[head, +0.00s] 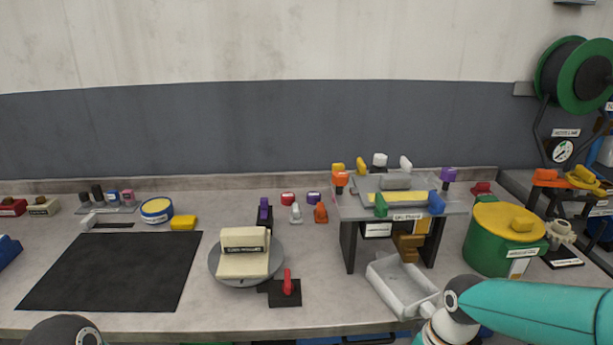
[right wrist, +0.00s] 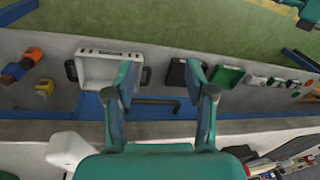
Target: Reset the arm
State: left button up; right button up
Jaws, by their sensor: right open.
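My right gripper (right wrist: 161,76) is open and empty in the right wrist view, its two teal fingers spread apart. A white open box with dark handles (right wrist: 100,72) shows behind and left of the left finger. In the head view my teal right arm (head: 540,306) reaches in from the lower right, with its gripper out of sight. A dark rounded part at the bottom left seems to be part of my left arm; the left gripper is not in view.
The bench holds a turntable (head: 217,266) with a cream block, a black mat (head: 110,275), a grey raised stand (head: 348,205), a grey-white tray (head: 388,292) and a green drum with yellow lid (head: 478,246). Bare bench lies between mat and turntable.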

jog(key=s+a+f+m, duration=0.2)
jog(key=s+f, duration=0.2)
jog(key=f, duration=0.4)
jog(key=s+a+f+m+y, duration=0.1)
jog(key=s+a+f+m, duration=0.1)
jog(key=f, duration=0.5)
jog(key=s+a+f+m+y+p, duration=0.1)
jog(key=s+a+f+m, duration=0.1)
jog(key=s+a+f, duration=0.2)
jog(key=s+f, duration=0.3)
jog(key=f, duration=0.1)
jog(key=shift+f+t, duration=0.3)
jog(key=shift+f, duration=0.05)
dwell(1.2)
